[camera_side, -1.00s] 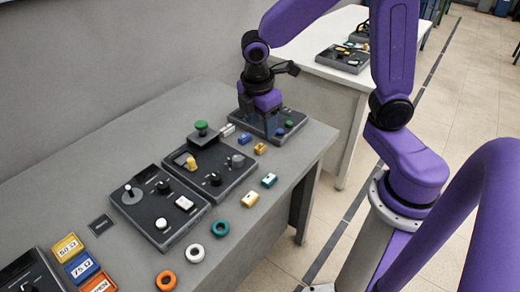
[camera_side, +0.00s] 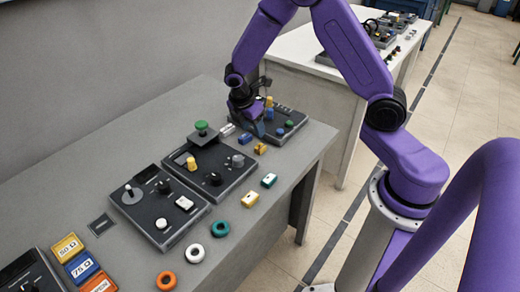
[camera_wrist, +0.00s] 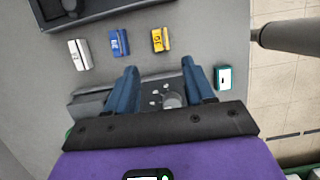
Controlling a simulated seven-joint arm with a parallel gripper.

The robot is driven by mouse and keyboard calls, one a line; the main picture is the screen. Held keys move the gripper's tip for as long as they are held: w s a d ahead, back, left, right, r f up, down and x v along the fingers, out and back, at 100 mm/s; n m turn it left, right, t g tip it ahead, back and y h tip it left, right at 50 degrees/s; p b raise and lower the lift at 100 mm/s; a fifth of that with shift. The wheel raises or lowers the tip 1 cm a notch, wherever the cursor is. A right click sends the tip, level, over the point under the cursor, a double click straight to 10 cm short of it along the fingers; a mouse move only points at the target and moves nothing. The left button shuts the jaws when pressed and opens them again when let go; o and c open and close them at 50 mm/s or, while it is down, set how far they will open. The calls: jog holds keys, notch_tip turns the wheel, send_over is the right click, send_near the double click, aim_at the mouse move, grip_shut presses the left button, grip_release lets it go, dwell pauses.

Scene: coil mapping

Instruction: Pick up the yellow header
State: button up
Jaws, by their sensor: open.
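The yellow header (camera_side: 260,149), a small block with dark marks, lies on the grey table in front of the far control panel. It also shows in the wrist view (camera_wrist: 161,40), standing clear just beyond my fingertips and roughly in line with the gap between them. The header is uncovered in both views.
A blue header (camera_side: 244,138) and a white header (camera_side: 227,130) lie in a row beside the yellow one. A teal-and-white block (camera_side: 269,180) and a yellow-and-white block (camera_side: 249,198) lie nearer the front. The far panel (camera_side: 301,118) and middle panel (camera_side: 228,181) carry raised knobs.

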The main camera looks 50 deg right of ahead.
aim_at(260, 147)
jog(key=x, duration=1)
jog(key=shift+d, duration=0.2)
grip_shut()
